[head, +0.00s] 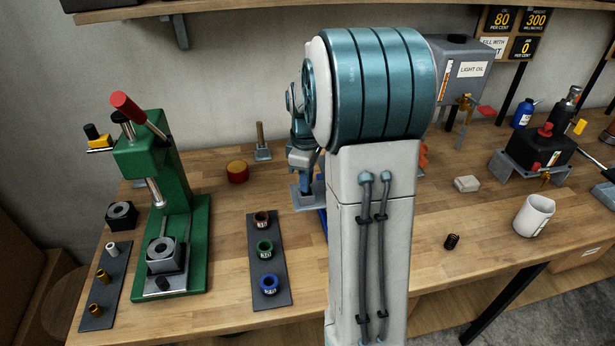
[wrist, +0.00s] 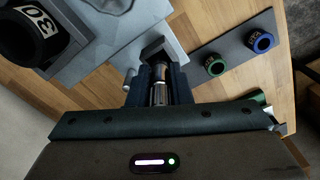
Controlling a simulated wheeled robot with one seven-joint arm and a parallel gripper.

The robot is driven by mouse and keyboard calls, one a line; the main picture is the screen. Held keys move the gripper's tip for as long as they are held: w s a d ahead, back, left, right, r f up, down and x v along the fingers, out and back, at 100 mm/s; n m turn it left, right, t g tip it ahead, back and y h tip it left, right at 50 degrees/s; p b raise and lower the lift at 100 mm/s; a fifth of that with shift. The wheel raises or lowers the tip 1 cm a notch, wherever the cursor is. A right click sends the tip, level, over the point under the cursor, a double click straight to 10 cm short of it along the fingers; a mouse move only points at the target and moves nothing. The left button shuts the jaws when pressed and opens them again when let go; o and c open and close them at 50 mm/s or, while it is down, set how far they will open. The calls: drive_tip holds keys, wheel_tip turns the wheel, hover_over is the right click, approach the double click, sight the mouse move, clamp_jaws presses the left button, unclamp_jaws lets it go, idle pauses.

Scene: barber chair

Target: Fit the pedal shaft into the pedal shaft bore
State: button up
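In the wrist view, my gripper (wrist: 160,75) has its two dark fingers closed against both sides of a short silver metal cylinder (wrist: 159,94), which looks like the pedal shaft. Just beyond the fingertips is a grey angled bracket (wrist: 171,42) with a dark recess. I cannot tell whether this is the pedal shaft bore, or whether the cylinder touches it. Pale blue-grey plates (wrist: 100,45) lie to its left. In the head view, my arm hides the gripper and cylinder; only part of a grey plate (head: 303,200) shows left of the arm.
A dark strip (head: 255,227) with red, green and blue rings lies left of my arm. A green press (head: 180,220) stands farther left. A dark ring marked 30 (wrist: 30,32) is close in the wrist view. A white mug (head: 533,216) and black spring (head: 451,241) are right.

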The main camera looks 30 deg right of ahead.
drive_tip(key=o, duration=0.4)
wheel_tip(320, 180, up, 12)
drive_tip(key=shift+r+b, duration=0.1)
drive_tip(key=shift+b, duration=0.2)
drive_tip(key=shift+s+a+f+m+t, duration=0.6)
drive_tip(key=shift+s+a+f+m, duration=0.65)
drive_tip(key=shift+s+a, duration=1.5)
drive_tip(key=shift+s+a+f+m+t, duration=0.7)
drive_tip(key=shift+s+a+m, duration=1.1)
drive_tip(key=shift+s, duration=1.9)
drive_tip(key=shift+s+a+f+m+t, duration=0.5)
drive_tip(key=shift+s+a+f+m, duration=0.8)
drive_tip(key=shift+s+a, duration=1.45)
drive_tip(key=shift+s+d+r, duration=0.2)
drive_tip(key=shift+s+d, duration=0.25)
